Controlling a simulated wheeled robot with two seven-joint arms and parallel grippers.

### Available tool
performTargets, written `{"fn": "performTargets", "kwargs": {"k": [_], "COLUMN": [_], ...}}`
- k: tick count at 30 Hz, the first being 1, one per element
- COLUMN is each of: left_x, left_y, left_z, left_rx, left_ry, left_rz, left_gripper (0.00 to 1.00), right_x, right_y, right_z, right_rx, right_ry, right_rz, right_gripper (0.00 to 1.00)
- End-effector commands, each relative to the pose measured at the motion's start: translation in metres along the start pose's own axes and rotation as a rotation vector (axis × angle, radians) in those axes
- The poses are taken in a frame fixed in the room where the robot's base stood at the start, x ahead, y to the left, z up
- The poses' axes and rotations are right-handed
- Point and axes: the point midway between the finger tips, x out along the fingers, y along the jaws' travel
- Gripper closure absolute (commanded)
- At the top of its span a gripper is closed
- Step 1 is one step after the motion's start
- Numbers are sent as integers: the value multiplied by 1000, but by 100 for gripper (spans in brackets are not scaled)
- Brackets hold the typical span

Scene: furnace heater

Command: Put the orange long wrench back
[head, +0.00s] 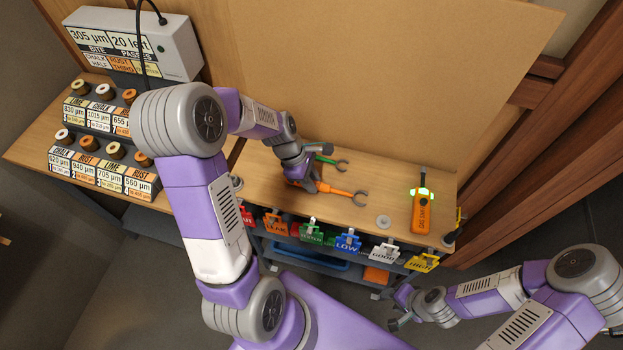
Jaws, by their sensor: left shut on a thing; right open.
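An orange handheld device (421,212) with a green glowing band and a grey disc (383,221) are on the bench's right part. Coloured tags (348,241) hang along the front edge. Labelled spool racks (95,172) and a display box (135,42) stand at left. A brown panel rises behind.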

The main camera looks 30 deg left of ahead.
Motion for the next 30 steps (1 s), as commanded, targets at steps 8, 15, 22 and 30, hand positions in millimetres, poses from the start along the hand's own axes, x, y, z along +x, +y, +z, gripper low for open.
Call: {"fn": "performTargets", "kwargs": {"k": [8, 15, 22, 30], "left_x": [2, 2, -12, -57], "left_y": [0, 0, 1, 1], "left_z": [-1, -1, -1, 0], "left_rx": [0, 0, 0, 0], "left_ry": [0, 0, 1, 0], "left_rz": [0, 0, 3, 4], "left_gripper": [54, 45, 45, 45], "right_x": [1, 1, -2, -13], "right_y": [0, 0, -1, -5], "right_z": [0, 0, 0, 1], "right_rx": [0, 0, 0, 0], "right_ry": [0, 0, 0, 0], "right_rz": [0, 0, 0, 0], "right_gripper": [53, 53, 53, 53]}}
